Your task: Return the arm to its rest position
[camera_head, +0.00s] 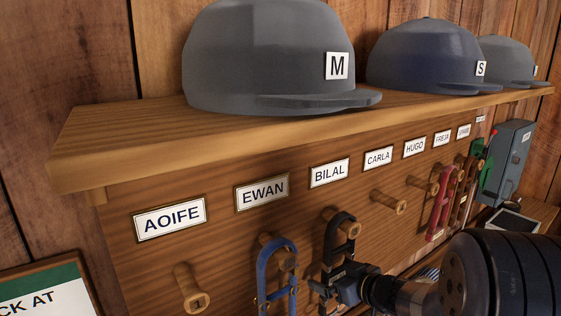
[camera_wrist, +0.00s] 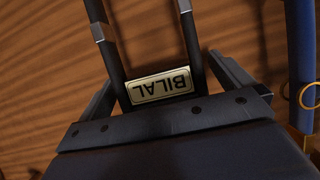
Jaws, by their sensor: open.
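A black halter (camera_head: 331,240) hangs on the wooden peg (camera_head: 346,228) under the BILAL label (camera_head: 329,173). My gripper (camera_head: 328,285) is at the lower part of this halter in the head view. In the wrist view my gripper (camera_wrist: 160,72) is open, with one finger on each side of the halter's two dark straps (camera_wrist: 110,60). A brass nameplate reading BILAL (camera_wrist: 160,86) shows upside down between the fingers. I cannot tell whether the fingers touch the straps. My arm (camera_head: 500,275) reaches in from the lower right and hides part of the board.
A blue halter (camera_head: 263,275) hangs close by on the left, also at the right edge of the wrist view (camera_wrist: 301,50). Empty pegs stick out under AOIFE (camera_head: 188,285) and CARLA (camera_head: 388,201). A red halter (camera_head: 440,205) hangs farther right. The shelf (camera_head: 140,130) with caps overhangs the board.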

